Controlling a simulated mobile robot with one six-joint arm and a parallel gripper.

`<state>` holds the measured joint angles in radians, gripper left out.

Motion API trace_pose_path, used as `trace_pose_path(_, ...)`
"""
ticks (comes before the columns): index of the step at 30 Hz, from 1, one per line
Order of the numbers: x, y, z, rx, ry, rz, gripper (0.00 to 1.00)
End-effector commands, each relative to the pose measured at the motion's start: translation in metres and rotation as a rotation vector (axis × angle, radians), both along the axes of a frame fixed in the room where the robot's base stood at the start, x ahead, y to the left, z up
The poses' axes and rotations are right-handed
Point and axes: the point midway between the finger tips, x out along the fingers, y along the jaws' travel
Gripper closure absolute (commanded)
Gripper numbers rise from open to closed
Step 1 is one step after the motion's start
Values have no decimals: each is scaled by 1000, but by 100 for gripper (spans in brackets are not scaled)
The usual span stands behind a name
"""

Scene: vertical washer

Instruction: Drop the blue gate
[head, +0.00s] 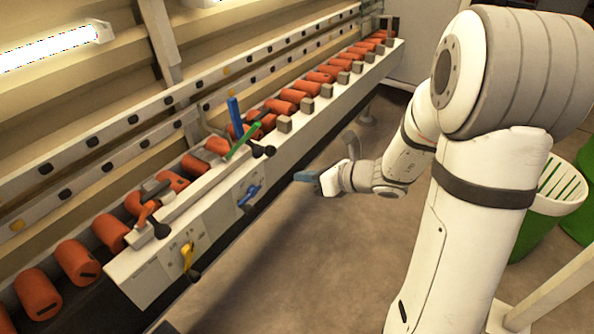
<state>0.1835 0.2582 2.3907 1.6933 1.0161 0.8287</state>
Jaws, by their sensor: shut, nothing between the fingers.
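The blue gate (235,118) looks like a narrow blue plate standing upright among the orange rollers, on the far side of the conveyor rail. A blue handle (250,195) sits on the front panel below it, nearer to me. My gripper (304,176) is at the end of my arm, over the floor to the right of the rail. It is shut and empty, with its fingers pointing left toward the conveyor. It is apart from both the blue gate and the blue handle.
A green bar (243,140) slants beside the blue gate. A yellow handle (187,257) is on the nearer panel, with dark knobs along the rail (345,88). Orange rollers (75,262) run along the conveyor. A green-and-white bin (556,190) stands at the right. The floor between is clear.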

Motion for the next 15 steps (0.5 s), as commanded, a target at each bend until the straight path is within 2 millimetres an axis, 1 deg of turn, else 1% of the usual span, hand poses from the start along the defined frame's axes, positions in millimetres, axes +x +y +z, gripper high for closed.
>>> trace_pose_path(1,3,8,-7,-1,0,5,100)
trace_pose_path(6,20,35,-24,-1,0,6,100)
trace_pose_path(13,43,72,-43,0,1,4,100)
trace_pose_path(14,46,68,-31,-1,-7,1,100)
trace_pose_path(15,47,67,-23,-2,-8,0,100)
